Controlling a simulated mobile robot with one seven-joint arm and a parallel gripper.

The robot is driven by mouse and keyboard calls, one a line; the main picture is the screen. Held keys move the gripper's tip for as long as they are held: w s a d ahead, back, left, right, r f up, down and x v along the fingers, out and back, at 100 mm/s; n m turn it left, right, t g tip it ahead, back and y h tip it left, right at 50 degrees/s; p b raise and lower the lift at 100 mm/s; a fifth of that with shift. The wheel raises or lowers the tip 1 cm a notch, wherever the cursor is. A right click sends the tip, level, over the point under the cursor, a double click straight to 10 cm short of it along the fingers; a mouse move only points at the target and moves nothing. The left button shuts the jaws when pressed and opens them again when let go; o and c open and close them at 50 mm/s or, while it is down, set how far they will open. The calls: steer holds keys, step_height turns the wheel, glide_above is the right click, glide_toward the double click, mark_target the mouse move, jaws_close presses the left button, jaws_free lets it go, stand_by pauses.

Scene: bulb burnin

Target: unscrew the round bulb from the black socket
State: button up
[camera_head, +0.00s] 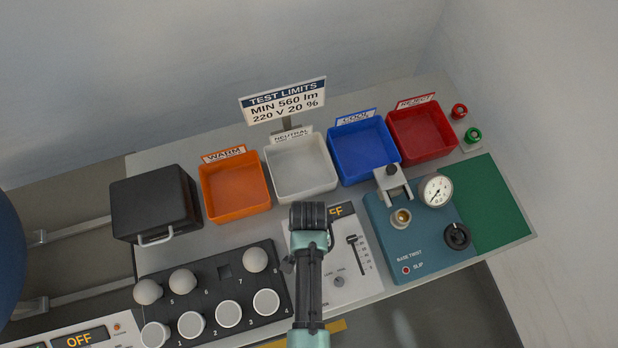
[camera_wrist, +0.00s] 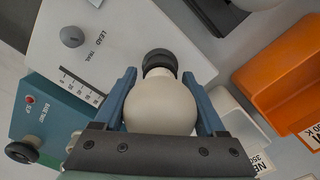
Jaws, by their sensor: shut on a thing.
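The round bulb (camera_wrist: 160,108) is cream-white and sits between the two blue fingers of my gripper (camera_wrist: 160,88) in the wrist view. My gripper is shut on its globe. The bulb's base end meets the black socket (camera_wrist: 160,60) on the white test panel (camera_wrist: 110,25); the wrist view does not show how far the base is threaded in. In the head view my arm reaches over the white panel (camera_head: 371,285). My arm and wrist hide the bulb, the socket and the fingers there.
A black numbered rack (camera_head: 210,300) with several white bulbs stands left of my arm. Orange (camera_head: 235,188), white (camera_head: 300,168), blue (camera_head: 362,150) and red (camera_head: 421,131) bins line the back. A teal base-twist fixture (camera_head: 430,253) stands right. A black case (camera_head: 150,207) is at left.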

steer(key=n+p, duration=0.1)
steer(key=n, duration=0.4)
steer(key=shift+r, duration=0.1)
steer(key=n, duration=0.4)
steer(key=shift+p, duration=0.4)
steer(key=o, duration=1.2)
